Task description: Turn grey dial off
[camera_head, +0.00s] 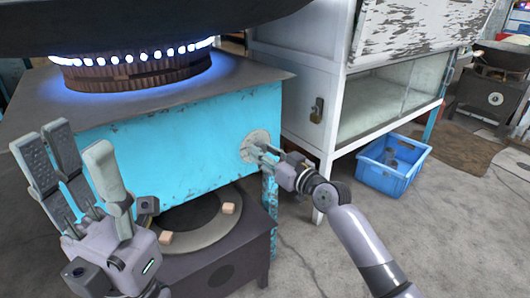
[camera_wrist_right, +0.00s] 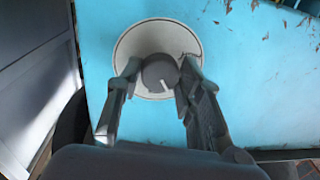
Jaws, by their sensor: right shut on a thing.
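The grey dial (camera_wrist_right: 160,74) is round with a white mark and sits in the middle of a pale round plate (camera_wrist_right: 137,43) on the blue stove front. In the right wrist view the fingers of my right gripper (camera_wrist_right: 155,80) are on both sides of the dial, closed on it. In the head view my right gripper (camera_head: 268,152) reaches the plate (camera_head: 252,142), and its fingers mostly hide the dial. My left gripper (camera_head: 82,175) is open and empty, fingers up, in front of the stove at the left. The burner (camera_head: 135,68) shows blue flames.
A large dark pan (camera_head: 140,22) sits above the burner on the blue stove (camera_head: 170,135). A lower dark burner unit (camera_head: 215,250) stands below. A white cabinet (camera_head: 310,130) and a blue crate (camera_head: 393,165) are to the right. The floor at the front right is clear.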

